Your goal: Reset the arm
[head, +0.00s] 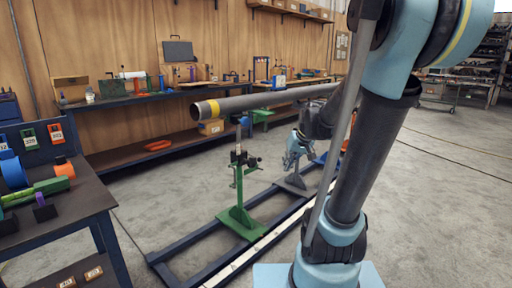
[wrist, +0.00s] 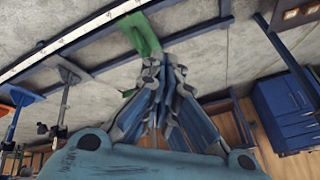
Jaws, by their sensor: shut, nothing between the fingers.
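My gripper (wrist: 162,68) is shut and empty in the wrist view, its fingers drawn together over the floor near a green stand (wrist: 143,36). In the head view my arm bends in from the right, and the pale blue shape by the pipe's underside seems to be the gripper. The dark grey pipe (head: 262,100) with a yellow band (head: 213,107) near its open end lies level across the green stand (head: 238,190). Its far part runs behind my arm.
A dark blue floor rail frame (head: 187,261) carries the stands; a grey stand (head: 296,182) is farther back. A workbench with coloured parts (head: 45,208) is at left. A long bench (head: 130,100) lines the wooden wall. Concrete floor is open at right (head: 450,200).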

